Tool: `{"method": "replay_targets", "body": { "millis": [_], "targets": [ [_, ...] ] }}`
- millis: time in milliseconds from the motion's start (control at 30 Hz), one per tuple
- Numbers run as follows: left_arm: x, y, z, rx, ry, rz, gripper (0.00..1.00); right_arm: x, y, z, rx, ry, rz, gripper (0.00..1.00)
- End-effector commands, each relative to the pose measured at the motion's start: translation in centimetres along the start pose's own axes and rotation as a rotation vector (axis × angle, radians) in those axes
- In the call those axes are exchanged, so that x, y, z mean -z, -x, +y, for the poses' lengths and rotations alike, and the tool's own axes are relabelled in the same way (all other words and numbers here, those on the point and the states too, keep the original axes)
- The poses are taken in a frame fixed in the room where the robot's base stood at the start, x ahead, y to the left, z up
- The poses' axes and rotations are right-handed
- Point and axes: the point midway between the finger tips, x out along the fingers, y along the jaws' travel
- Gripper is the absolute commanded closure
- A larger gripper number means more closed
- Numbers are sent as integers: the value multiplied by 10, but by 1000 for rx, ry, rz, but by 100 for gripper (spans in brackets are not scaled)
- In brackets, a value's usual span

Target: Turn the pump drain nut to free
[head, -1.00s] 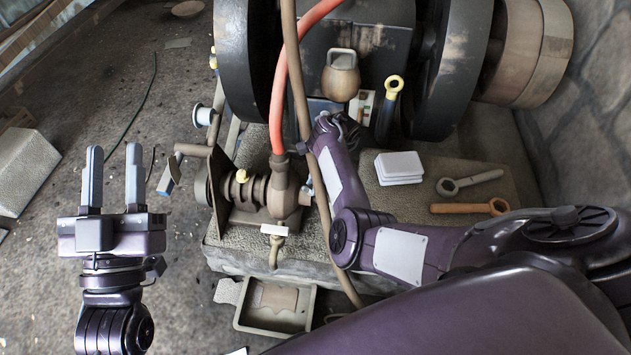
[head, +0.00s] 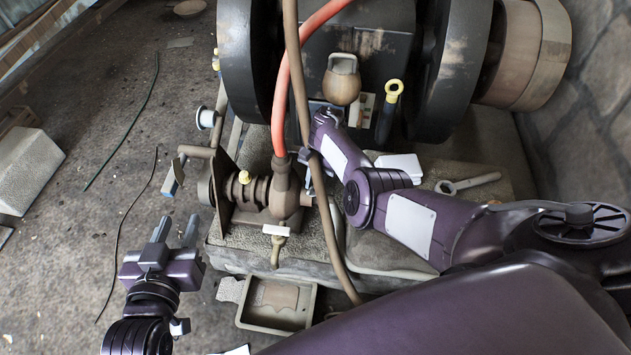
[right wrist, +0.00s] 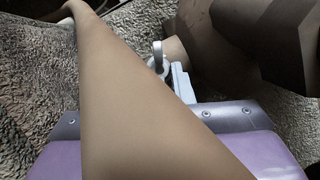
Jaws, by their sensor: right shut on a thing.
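The pump (head: 285,195) stands at the front left of the stone base, with a red hose rising from its top. At its right side a short brown stub carries the drain nut (head: 307,200), which is small and partly hidden. My right gripper (head: 309,180) is at this side of the pump, its fingers shut on the nut; the grip itself is hard to see. In the right wrist view a grey finger (right wrist: 181,85) and a small metal ring show beside the brown stub. My left gripper (head: 176,230) is open and empty, left of the base.
A brown hose (head: 325,220) hangs close beside my right gripper and crosses the right wrist view (right wrist: 125,90). A drain tray (head: 246,318) lies below the pump. Large dark flywheels stand behind.

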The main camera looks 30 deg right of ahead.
Motion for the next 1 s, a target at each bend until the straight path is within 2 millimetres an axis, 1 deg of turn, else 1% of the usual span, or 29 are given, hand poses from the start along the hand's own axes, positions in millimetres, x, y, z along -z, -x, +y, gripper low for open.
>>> {"method": "replay_targets", "body": {
  "millis": [100,300,500,700,1000],
  "targets": [
    [16,-1,-1,2,-4,76,64,2,0,-1,-39,92,2,100],
    [46,0,-3,4,-10,211,64,1,0,-3,-91,220,3,100],
    [69,4,-4,6,-15,313,64,1,0,-3,-126,303,3,100],
    [80,7,-4,6,-17,364,64,0,0,-4,-142,344,3,100],
    [84,8,-4,6,-18,379,64,0,0,-4,-146,355,3,100]
  ]
}}
